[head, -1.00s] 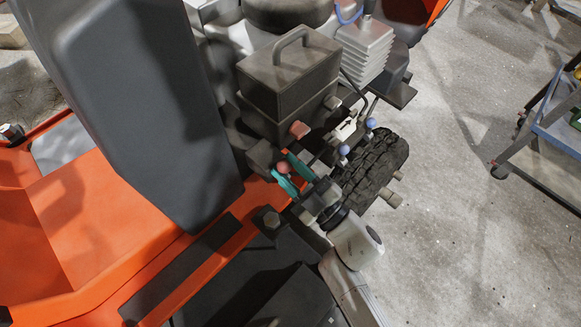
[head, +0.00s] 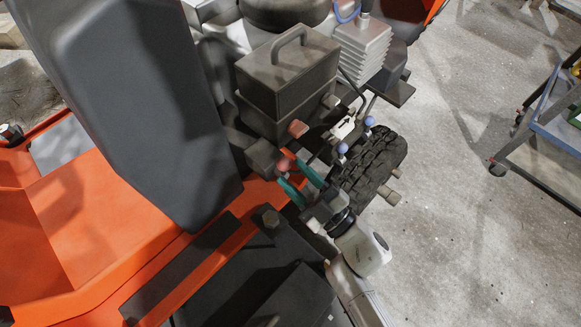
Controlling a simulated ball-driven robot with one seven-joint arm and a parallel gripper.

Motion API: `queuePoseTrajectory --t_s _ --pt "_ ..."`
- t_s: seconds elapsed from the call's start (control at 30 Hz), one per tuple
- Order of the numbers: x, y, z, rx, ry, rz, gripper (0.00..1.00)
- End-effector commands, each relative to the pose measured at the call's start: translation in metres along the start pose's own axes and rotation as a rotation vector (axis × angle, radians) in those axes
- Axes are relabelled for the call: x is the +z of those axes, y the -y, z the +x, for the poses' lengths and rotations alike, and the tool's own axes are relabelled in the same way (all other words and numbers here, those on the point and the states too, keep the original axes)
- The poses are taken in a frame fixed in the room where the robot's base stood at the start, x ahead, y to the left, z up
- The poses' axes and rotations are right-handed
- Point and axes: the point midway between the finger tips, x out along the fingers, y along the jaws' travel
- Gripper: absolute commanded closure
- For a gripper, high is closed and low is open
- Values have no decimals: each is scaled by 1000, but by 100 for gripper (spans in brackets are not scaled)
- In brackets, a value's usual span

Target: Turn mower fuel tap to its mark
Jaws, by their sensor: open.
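The mower is orange with a dark engine block (head: 286,85). A small red knob (head: 284,165) sits on a dark box (head: 262,158) at the engine's lower side. A second red knob (head: 298,129) is a little above it. I cannot tell for certain which one is the fuel tap. A white plate with a black arrow (head: 344,127) lies to the right, perhaps the mark. My gripper (head: 290,170) has teal fingers, open, with their tips beside the lower red knob. Whether they touch it is unclear.
Blue knobs (head: 343,149) and thin pipes stand right of the gripper, near a black tyre (head: 371,163). A large grey seat-like cover (head: 140,105) rises at left. A blue-edged trolley (head: 550,130) stands at far right. The concrete floor between is clear.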

Motion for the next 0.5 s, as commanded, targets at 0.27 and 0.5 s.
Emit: queuePoseTrajectory --t_s 0.27,0.5 --pt "1 -1 -56 0 7 0 56" --pt "1 -1 -82 1 5 0 56"
